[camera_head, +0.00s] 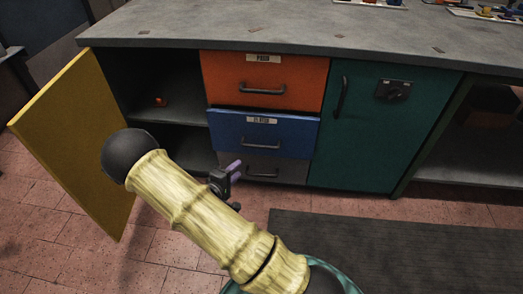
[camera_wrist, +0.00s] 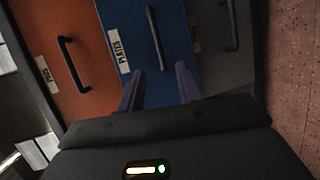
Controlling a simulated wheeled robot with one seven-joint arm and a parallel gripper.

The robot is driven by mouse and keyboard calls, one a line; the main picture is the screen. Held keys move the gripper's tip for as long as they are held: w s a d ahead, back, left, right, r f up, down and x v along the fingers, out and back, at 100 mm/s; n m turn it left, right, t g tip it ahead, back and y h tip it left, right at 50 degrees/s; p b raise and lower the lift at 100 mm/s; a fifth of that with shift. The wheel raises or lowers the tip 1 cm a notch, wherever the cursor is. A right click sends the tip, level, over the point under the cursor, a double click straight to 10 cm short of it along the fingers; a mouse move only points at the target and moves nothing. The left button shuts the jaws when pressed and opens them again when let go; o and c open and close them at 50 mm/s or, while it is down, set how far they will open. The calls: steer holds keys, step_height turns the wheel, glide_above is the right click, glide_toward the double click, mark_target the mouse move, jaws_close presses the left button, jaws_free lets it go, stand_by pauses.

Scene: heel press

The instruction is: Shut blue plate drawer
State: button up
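The blue drawer (camera_head: 235,132) carries a white label and a dark bar handle (camera_head: 260,146). It sits between an orange drawer above and a grey drawer below. Its front seems to stand slightly proud, but I cannot tell how far. My gripper (camera_head: 236,168) has purple fingers and is in front of the drawer stack, near the blue drawer's lower edge. In the wrist view my gripper (camera_wrist: 160,68) has its two fingers apart with nothing between them, pointing at the blue drawer (camera_wrist: 150,35) near the end of its handle. I cannot tell whether they touch it.
The orange drawer (camera_head: 228,78) looks shut; the grey drawer (camera_head: 290,172) is partly hidden by my gripper. A yellow cabinet door (camera_head: 70,135) stands open at left, beside open shelves. A teal door (camera_head: 365,140) is shut at right. A dark mat (camera_head: 400,245) lies on the tiled floor.

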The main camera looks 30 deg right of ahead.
mark_target(262, 146)
steer(key=shift+s, duration=0.15)
steer(key=shift+d, duration=0.1)
steer(key=b+x, duration=0.2)
steer(key=x, duration=0.3)
steer(key=b+x, duration=0.3)
steer(key=x, duration=0.3)
steer(key=b+x, duration=0.2)
steer(key=x, duration=0.4)
steer(key=shift+d+r+b, duration=0.25)
steer(key=shift+b, duration=0.1)
jaws_close()
